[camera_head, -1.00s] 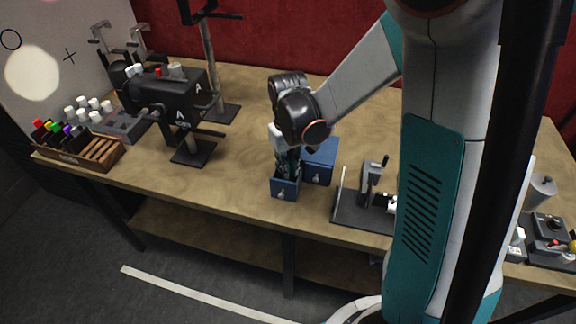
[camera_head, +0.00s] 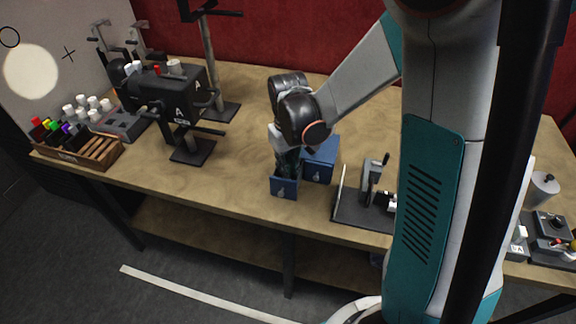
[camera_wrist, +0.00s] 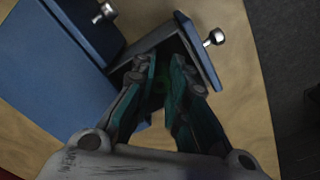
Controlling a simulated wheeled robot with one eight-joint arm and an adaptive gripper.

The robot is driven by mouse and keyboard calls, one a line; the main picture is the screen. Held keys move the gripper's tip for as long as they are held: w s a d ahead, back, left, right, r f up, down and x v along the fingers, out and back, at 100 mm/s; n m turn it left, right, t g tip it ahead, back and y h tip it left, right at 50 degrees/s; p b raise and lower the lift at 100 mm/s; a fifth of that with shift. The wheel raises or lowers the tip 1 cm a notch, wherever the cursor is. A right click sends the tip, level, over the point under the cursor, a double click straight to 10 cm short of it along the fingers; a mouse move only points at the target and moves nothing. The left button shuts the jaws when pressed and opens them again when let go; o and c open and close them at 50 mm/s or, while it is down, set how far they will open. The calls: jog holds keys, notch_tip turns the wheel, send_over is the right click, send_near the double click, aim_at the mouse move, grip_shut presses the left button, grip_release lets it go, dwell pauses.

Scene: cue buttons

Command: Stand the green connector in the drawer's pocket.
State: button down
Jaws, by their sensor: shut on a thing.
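The blue drawer (camera_head: 284,188) is pulled out at the front edge of the table, beside its blue cabinet (camera_head: 320,160). In the wrist view the open drawer's front panel (camera_wrist: 200,50) and round knob (camera_wrist: 214,37) show at the top. My gripper (camera_head: 287,168) points down into the open drawer, and its fingertips (camera_wrist: 168,75) are inside the drawer's outline. It is shut on the green connector (camera_wrist: 170,88), which shows only as a dark green shape between the teal finger pads. The connector's lower end and the pocket are hidden by the fingers and shadow.
A dark fixture with a lever (camera_head: 370,185) stands close to the right of the cabinet. A black machine marked A (camera_head: 178,100) stands to the left. A wooden rack with coloured pieces (camera_head: 85,148) is at the far left.

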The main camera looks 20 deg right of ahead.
dwell(0.3)
jog(key=c, duration=1.5)
grip_release()
jog(key=shift+c, duration=1.1)
jog(key=shift+r, duration=0.1)
jog(key=shift+w+r+p, duration=0.1)
jog(key=shift+r+p, duration=0.3)
jog(key=shift+r, duration=0.05)
jog(key=shift+r+p, duration=0.6)
jog(key=shift+r, duration=0.3)
jog(key=shift+r+p, duration=1.35)
jog(key=shift+r, duration=0.7)
